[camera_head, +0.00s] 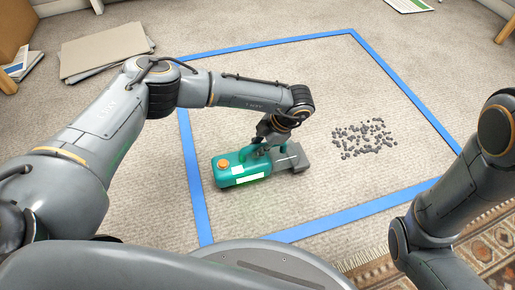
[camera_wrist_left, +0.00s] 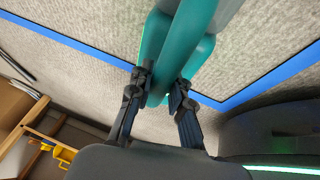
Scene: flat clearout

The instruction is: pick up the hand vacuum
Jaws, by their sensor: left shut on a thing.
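The hand vacuum (camera_head: 240,171) is teal with an orange button and a grey nozzle. In the head view it lies on or just above the carpet, inside the blue taped outline; I cannot tell whether it touches the floor. My left gripper (camera_head: 268,146) reaches it from above and is shut on its handle. In the left wrist view the teal handle (camera_wrist_left: 185,40) passes between the two dark fingers of the gripper (camera_wrist_left: 160,92). My right arm shows at the right edge of the head view, but its gripper is out of the picture.
A blue tape outline (camera_head: 190,180) surrounds the vacuum. Scattered dark grey bits (camera_head: 362,138) lie right of it. Flat cardboard (camera_head: 104,50) lies at the upper left. A patterned rug (camera_head: 480,245) lies at the lower right. Carpet between is clear.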

